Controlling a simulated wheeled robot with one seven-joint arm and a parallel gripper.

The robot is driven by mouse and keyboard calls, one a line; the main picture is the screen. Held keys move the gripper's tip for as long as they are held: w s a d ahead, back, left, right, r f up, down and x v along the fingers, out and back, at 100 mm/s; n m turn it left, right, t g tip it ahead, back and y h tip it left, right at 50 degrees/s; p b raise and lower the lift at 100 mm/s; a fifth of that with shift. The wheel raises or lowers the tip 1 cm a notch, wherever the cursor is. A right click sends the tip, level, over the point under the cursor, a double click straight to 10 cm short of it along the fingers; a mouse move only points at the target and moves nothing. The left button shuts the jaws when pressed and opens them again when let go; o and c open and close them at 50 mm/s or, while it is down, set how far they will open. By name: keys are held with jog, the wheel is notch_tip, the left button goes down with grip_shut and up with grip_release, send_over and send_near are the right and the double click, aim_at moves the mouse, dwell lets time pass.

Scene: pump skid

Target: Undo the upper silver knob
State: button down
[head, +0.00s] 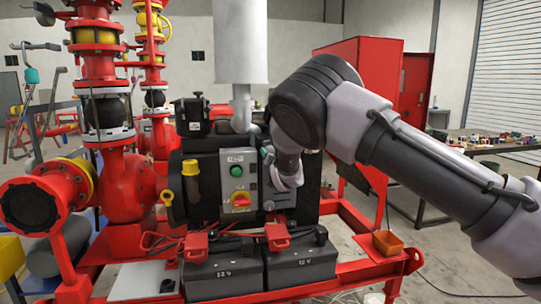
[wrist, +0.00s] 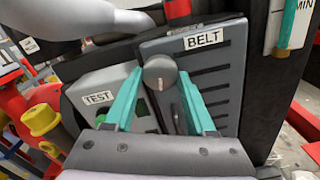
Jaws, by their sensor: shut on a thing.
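The upper silver knob (wrist: 160,72) is round with a slot mark, on the left part of the grey slotted cover labelled BELT (wrist: 228,62). My gripper (wrist: 160,78) has its two teal fingers on either side of this knob and is shut on it. In the head view my gripper (head: 267,157) is at the right of the grey control box, against the front of the dark engine housing. The upper knob is hidden there by my gripper. In the wrist view a slim grey part shows between the fingers below the knob; I cannot tell what it is.
The control box (head: 239,180) with a green button and a red-yellow switch stands close left of my gripper; its TEST label shows in the wrist view. Two black 12V batteries (head: 300,262) sit below.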

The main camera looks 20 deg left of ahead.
jog(key=m, duration=3.2)
jog(key=shift+d+r+m, duration=0.1)
jog(key=shift+m, duration=0.2)
jog(key=shift+c, duration=1.1)
grip_release()
jog(key=shift+s, duration=0.1)
